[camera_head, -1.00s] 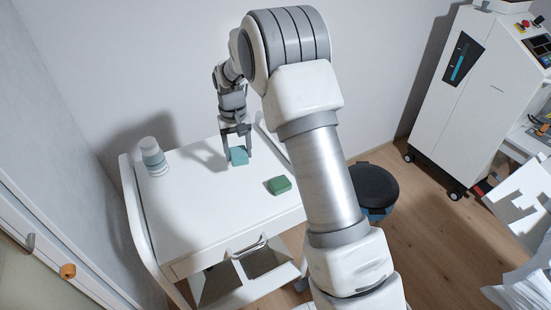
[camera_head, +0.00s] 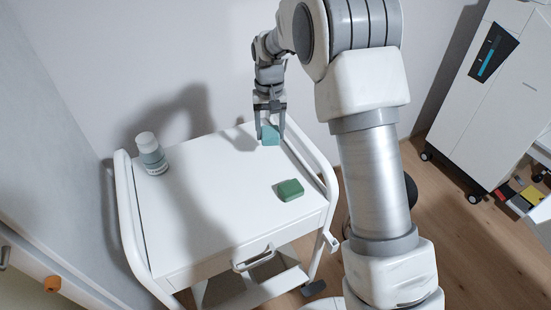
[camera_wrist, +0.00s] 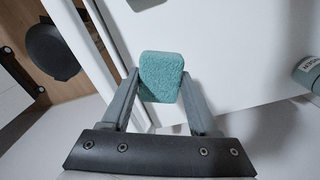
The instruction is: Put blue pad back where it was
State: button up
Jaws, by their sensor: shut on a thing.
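The blue pad (camera_head: 270,135) is a small teal-blue block at the back right of the white cart top. My gripper (camera_head: 270,122) is shut on it from above. In the wrist view the pad (camera_wrist: 161,76) sits between the two fingertips (camera_wrist: 160,86), its rough face towards the camera. It seems to be held above the cart top, but I cannot tell the height exactly. A green pad (camera_head: 290,190) lies apart on the right part of the cart top.
The cart has raised side rails, the right one (camera_head: 312,160) near my gripper. A wall stands behind it. The middle and front of the top are clear.

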aim_at(271, 163)
notch_tip(271, 163, down, 9)
jog(key=shift+f+b, duration=0.2)
jog(key=shift+b, duration=0.55)
jog(key=shift+f, duration=0.2)
jog(key=o, duration=1.3)
jog(key=shift+r, duration=0.1)
